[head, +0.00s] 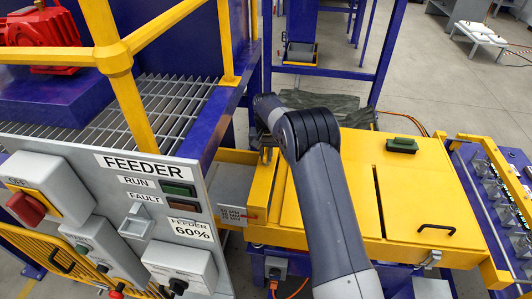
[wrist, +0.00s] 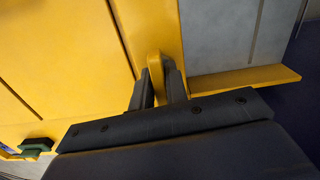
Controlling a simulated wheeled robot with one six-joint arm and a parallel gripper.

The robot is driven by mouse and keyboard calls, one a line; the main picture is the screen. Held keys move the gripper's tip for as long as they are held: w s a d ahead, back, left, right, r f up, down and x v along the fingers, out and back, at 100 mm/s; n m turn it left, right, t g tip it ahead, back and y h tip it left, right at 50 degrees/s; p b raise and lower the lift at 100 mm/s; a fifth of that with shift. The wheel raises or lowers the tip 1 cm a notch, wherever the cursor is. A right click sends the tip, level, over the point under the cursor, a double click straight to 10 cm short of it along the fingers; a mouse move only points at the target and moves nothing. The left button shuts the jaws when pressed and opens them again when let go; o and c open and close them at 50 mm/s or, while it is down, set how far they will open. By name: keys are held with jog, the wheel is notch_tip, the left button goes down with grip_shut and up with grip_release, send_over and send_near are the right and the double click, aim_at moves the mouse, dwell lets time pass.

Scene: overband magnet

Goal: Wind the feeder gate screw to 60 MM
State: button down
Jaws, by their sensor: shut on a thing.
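My gripper (wrist: 160,86) is shut on a narrow yellow upright piece (wrist: 155,66), which looks like the handle of the feeder gate screw. The screw itself does not show clearly. In the head view my dark arm reaches to the yellow feeder frame and hides most of the grip. A small grey scale plate (head: 234,213) with MM markings sits on the frame's near side, below the gripper. A thin red pointer (head: 250,216) lies at the plate's right part. The markings are too small to tell for sure which one it points at.
The grey FEEDER panel (head: 133,180) with switches and a 60% label stands at the left. Yellow railing (head: 118,62) rises above it. Yellow covers (head: 410,185) with a green block (head: 402,145) and a black handle (head: 437,230) lie right of my arm.

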jog(key=n, duration=0.4)
jog(key=shift+n, duration=0.3)
jog(key=shift+n, duration=2.4)
jog(key=shift+n, duration=2.4)
jog(key=n, duration=0.4)
jog(key=shift+n, duration=0.4)
